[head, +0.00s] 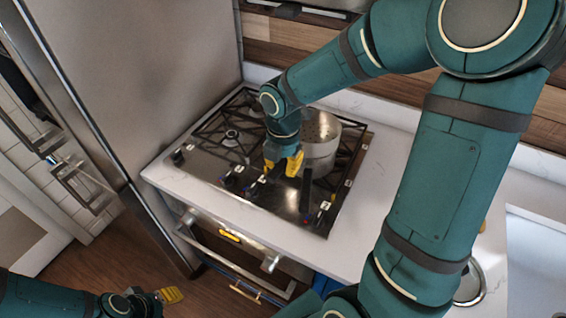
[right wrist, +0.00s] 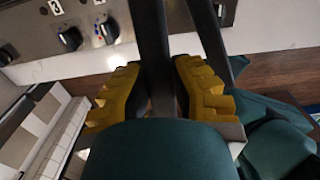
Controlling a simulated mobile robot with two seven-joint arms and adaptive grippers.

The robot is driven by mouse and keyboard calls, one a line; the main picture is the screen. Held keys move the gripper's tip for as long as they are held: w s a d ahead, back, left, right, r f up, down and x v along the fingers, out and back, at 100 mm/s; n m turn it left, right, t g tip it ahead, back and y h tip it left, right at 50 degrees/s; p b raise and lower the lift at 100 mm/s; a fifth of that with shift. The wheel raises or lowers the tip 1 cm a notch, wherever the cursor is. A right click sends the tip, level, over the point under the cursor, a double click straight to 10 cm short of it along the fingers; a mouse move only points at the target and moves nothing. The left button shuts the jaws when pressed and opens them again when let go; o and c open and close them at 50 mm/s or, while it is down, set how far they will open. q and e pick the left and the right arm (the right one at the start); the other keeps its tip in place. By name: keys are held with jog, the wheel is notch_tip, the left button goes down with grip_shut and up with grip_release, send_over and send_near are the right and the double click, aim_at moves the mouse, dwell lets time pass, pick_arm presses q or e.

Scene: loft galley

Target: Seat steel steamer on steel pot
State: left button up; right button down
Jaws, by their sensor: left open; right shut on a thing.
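The steel steamer (head: 322,127), with small holes in its inside, is at the right side of the cooktop, partly hidden by my right gripper and wrist. The steel pot (head: 318,170) appears to be directly below it; I cannot tell if the steamer is seated or a little above. My right gripper (head: 284,162) is shut on a dark handle, which shows between its yellow fingers in the right wrist view (right wrist: 158,85). A second dark handle (head: 306,190) sticks out beside it. My left gripper (head: 160,297) is open and empty, low at the left, away from the cooktop.
The black-grated gas cooktop (head: 215,165) has knobs along its front and free grates on its left. A steel fridge (head: 150,70) stands at the left. White counter (head: 385,165) lies right of the cooktop, with a sink (head: 540,250) beyond. An oven handle (head: 230,262) runs below.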

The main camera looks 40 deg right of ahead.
dwell(0.3)
jog(key=c, duration=0.9)
grip_release()
jog(key=shift+r+p, duration=1.3)
jog(key=shift+r, duration=0.1)
jog(key=shift+r+p, duration=0.45)
jog(key=shift+r, duration=1.6)
